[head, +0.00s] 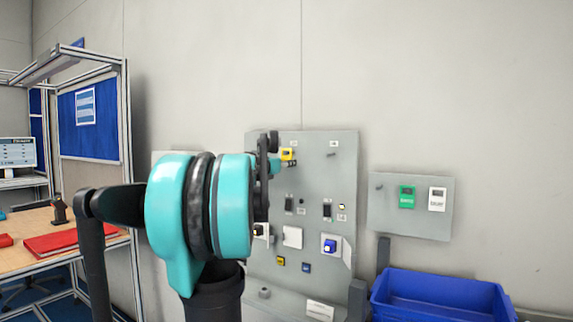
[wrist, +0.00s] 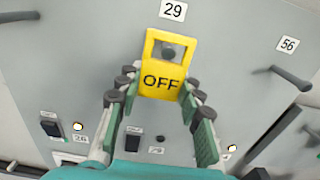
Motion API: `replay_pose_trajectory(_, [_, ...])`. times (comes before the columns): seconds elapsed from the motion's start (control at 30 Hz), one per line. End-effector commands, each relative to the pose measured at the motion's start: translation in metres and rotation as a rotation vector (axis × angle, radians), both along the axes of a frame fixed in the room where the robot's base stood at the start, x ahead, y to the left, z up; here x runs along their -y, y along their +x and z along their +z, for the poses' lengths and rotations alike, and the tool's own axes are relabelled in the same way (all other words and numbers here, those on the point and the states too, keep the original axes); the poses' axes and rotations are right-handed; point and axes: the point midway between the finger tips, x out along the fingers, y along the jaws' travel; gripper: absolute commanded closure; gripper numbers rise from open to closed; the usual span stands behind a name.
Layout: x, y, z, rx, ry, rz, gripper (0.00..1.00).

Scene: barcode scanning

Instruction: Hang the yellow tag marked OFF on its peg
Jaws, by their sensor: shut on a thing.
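The yellow tag marked OFF (wrist: 163,80) is upright between the fingertips of my gripper (wrist: 160,92), at the grey panel (wrist: 90,55). The gripper is shut on the tag's sides. A dark peg (wrist: 168,52) shows in the tag's upper opening, below a label reading 29 (wrist: 173,10). I cannot tell whether the tag is around the peg or only in front of it. In the head view the tag (head: 287,154) is small near the panel's upper left, and my arm hides part of the gripper.
Another peg (wrist: 291,77) sticks out at the right, under a label reading 56 (wrist: 288,44). Switches (wrist: 50,124) sit lower on the panel. A smaller panel (head: 422,222) holds green and white tags. A blue bin (head: 440,300) stands at lower right.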

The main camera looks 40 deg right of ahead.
Motion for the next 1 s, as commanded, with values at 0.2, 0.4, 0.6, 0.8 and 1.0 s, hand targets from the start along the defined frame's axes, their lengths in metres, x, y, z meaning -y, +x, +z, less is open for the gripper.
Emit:
replay_pose_trajectory(0.2, [0.0, 0.0, 0.0, 0.0, 0.0, 0.0, 0.94])
replay_pose_trajectory(0.4, [-0.004, -0.001, 0.0, 0.0, 0.0, 0.0, 0.94])
replay_pose_trajectory(0.6, [-0.01, -0.003, 0.0, 0.0, 0.0, 0.001, 0.94])
replay_pose_trajectory(0.8, [-0.016, -0.005, 0.0, 0.0, 0.0, 0.001, 0.94])
replay_pose_trajectory(1.0, [-0.022, -0.006, 0.0, 0.0, 0.0, 0.0, 0.94])
